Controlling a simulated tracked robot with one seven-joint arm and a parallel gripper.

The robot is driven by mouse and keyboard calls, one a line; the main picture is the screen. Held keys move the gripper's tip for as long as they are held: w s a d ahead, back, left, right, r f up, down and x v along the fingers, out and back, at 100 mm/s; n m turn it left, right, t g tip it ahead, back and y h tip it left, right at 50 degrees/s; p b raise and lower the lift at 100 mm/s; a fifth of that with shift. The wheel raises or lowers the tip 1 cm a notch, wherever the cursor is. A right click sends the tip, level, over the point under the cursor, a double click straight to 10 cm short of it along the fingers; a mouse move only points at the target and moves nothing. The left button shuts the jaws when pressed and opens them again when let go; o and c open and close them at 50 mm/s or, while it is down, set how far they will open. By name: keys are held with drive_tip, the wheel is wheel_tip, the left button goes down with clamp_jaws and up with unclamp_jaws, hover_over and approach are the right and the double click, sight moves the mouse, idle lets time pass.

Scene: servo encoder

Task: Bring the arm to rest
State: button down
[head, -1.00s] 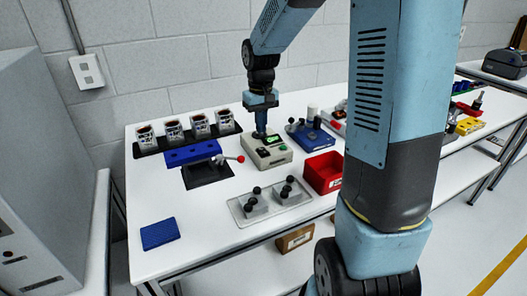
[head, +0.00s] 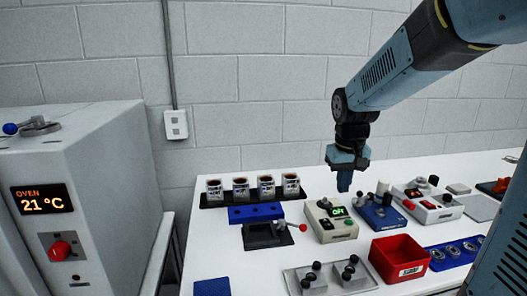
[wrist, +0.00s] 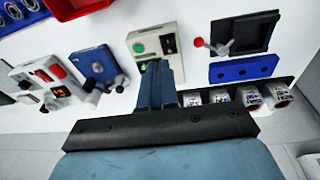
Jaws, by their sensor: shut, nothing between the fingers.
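My gripper (head: 344,184) hangs from my blue arm above the white table, pointing down. Its fingers are closed together and hold nothing. In the head view it is above and just right of a beige box (head: 331,222) with a green-lit display and a green button. In the wrist view the closed fingers (wrist: 160,72) overlap part of the same beige box (wrist: 152,38). The fingers look clear of the box in the head view, though the exact gap is hard to tell.
Blue device (head: 379,213) and red bin (head: 399,259) stand right of the beige box. Several cups sit in a black rack (head: 213,200) at the back, with a blue block (head: 255,212) in front. An oven (head: 95,200) reading 21 °C stands at left. Air above the table is open.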

drive_tip(key=s+d+r+t, duration=0.1)
drive_tip(key=s+r+t, duration=0.1)
drive_tip(key=s, duration=0.6)
drive_tip(key=s+d+r+m+t, duration=0.1)
drive_tip(key=s+r, duration=0.3)
drive_tip(key=s, duration=0.5)
drive_tip(key=shift+s+r+t+y, duration=0.15)
drive_tip(key=shift+s+t+y, duration=0.15)
drive_tip(key=shift+t, duration=0.1)
